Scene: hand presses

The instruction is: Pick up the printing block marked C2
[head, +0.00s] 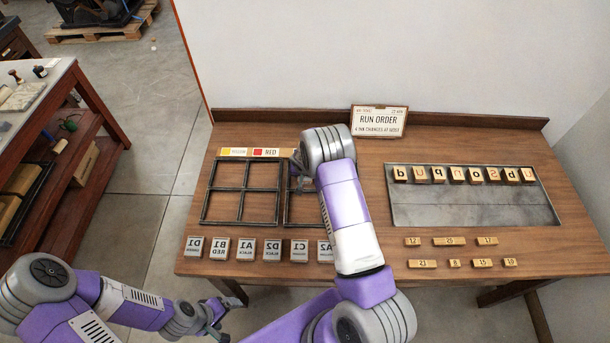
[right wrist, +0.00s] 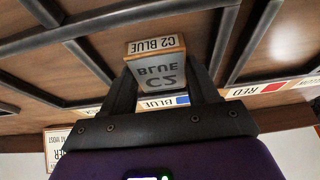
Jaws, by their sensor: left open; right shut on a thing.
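The printing block C2 (right wrist: 160,68), a pale grey block with a wooden-coloured edge and a "C2 BLUE" label, is between the fingers of my right gripper (right wrist: 162,80) in the right wrist view. The gripper is shut on it. Dark frame bars and brown table show behind the block; its exact height over them is unclear. In the head view the right arm hides the block, and the right gripper (head: 303,184) is mostly covered, over the right-hand black frame (head: 287,208). My left gripper (head: 216,316) is open and empty, low at the left, off the table's front edge.
Several other blocks stand in a row at the table's front, including D1 (head: 194,246) and C1 (head: 299,250). A left black frame (head: 203,205) lies beside the right-hand one. A metal tray (head: 470,215) with letter blocks is at right. A run-order sign (head: 379,120) stands behind.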

